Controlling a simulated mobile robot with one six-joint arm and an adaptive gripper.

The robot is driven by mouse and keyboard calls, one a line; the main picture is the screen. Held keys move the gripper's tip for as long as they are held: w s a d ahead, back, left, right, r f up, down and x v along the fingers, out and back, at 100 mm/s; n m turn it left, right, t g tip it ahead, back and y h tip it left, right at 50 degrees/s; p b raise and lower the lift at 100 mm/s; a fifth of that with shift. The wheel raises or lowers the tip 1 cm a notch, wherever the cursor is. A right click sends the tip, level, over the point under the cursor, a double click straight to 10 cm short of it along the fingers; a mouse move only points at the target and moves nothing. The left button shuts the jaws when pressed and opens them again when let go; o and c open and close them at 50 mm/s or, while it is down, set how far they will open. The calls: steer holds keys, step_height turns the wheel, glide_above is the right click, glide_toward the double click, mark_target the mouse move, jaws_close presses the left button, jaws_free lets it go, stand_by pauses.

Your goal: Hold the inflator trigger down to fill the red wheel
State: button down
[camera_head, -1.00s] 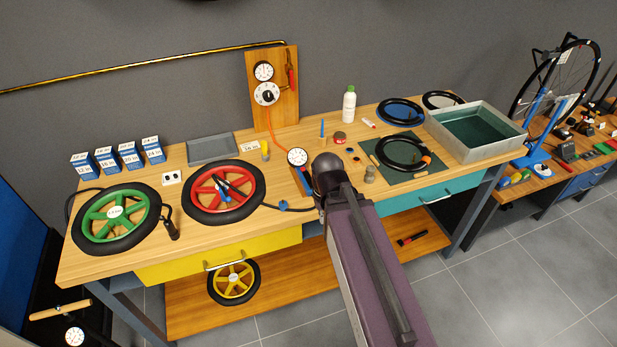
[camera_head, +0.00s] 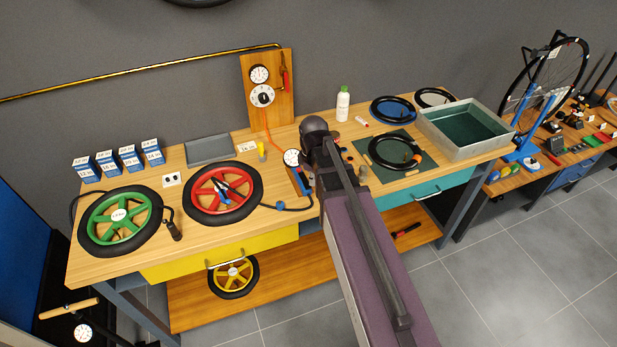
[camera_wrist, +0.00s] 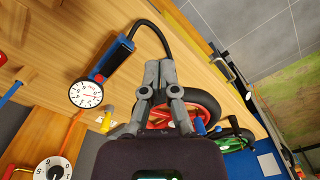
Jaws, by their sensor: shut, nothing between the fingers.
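The inflator has a white round gauge (camera_head: 292,157) and a blue handle (camera_head: 301,181), and lies on the bench right of the red wheel (camera_head: 204,189). In the wrist view its gauge (camera_wrist: 86,94) and blue-and-black handle (camera_wrist: 115,57) lie left of my gripper (camera_wrist: 160,63). The fingers are together and empty, apart from the handle in the picture. A black hose (camera_wrist: 155,30) curves from the handle behind the fingers. I cannot make out the trigger clearly. The red wheel lies flat, with a blue-handled tool on its hub. In the head view my arm hides the fingers.
A green wheel (camera_head: 118,216) with a black pump-like part lies at the left. A wooden board (camera_head: 272,113) with dials stands at the back, an orange hose running down. A white bottle (camera_head: 342,104), black tyres and a metal basin (camera_head: 428,123) are at the right.

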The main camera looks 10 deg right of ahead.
mark_target(309, 186)
steer(key=w+r+n+p, duration=0.4)
steer(key=w+r+n, duration=0.1)
steer(key=w+n, duration=0.2)
steer(key=shift+w+d+n, duration=0.15)
steer(key=shift+w+n, duration=0.2)
steer(key=shift+n, duration=0.45)
steer(key=shift+f, duration=0.15)
step_height(309, 186, down, 14)
steer(key=b, duration=1.3)
steer(key=shift+b, duration=0.3)
steer(key=shift+d, duration=0.15)
